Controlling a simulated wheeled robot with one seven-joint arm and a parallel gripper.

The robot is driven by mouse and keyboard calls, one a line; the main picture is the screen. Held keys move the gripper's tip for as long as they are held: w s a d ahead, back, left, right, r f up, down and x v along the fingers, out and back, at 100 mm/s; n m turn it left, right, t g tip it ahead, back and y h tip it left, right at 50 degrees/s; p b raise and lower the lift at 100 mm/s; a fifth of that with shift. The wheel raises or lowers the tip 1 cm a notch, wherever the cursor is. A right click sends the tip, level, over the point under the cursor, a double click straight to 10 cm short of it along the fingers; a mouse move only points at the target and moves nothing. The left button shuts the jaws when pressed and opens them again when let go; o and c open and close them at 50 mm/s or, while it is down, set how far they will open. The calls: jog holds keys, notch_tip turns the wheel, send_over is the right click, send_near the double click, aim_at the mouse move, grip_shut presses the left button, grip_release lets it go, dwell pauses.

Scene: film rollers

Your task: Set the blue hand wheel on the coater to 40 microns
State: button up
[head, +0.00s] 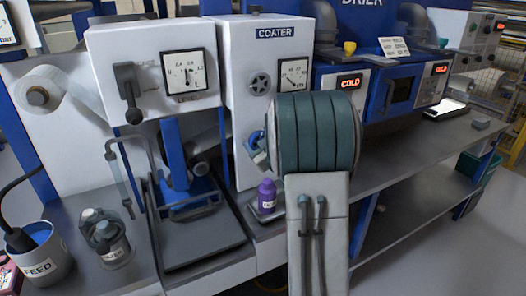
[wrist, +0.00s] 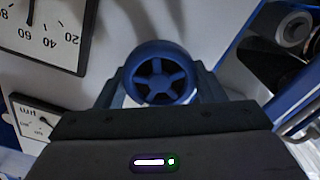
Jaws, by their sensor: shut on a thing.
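The blue hand wheel (wrist: 160,72) is spoked and sits on the coater's (head: 235,100) pale front. In the wrist view my gripper (wrist: 160,88) has one dark finger on each side of the wheel and is shut on its rim. In the head view the wheel (head: 255,138) and my gripper (head: 260,156) are partly hidden by my arm. A small dial marked µm (wrist: 36,112) lies left of the wheel in the wrist view; its reading is too small to tell. A larger dial (wrist: 45,30) shows 20, 40, 60 and 80.
My arm covers the coater's lower right. The drier (head: 395,92) stands right. The right bench (head: 420,150) has free room.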

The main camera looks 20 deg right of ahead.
jog(key=n+b, duration=0.2)
jog(key=b, duration=0.1)
jog(key=n+b, duration=0.2)
jog(key=b, duration=0.1)
jog(key=shift+f+b, duration=0.4)
jog(key=n+b, duration=0.2)
jog(key=b, duration=0.1)
jog(key=shift+r+n+b, duration=0.2)
jog(key=shift+n+b, duration=0.1)
jog(key=shift+n, duration=0.1)
jog(key=shift+r, duration=0.1)
jog(key=o, duration=1)
jog(key=shift+a, duration=0.1)
jog(key=shift+c, duration=0.2)
jog(key=s, duration=1.4)
jog(key=shift+d, duration=0.25)
jog(key=shift+w, duration=0.1)
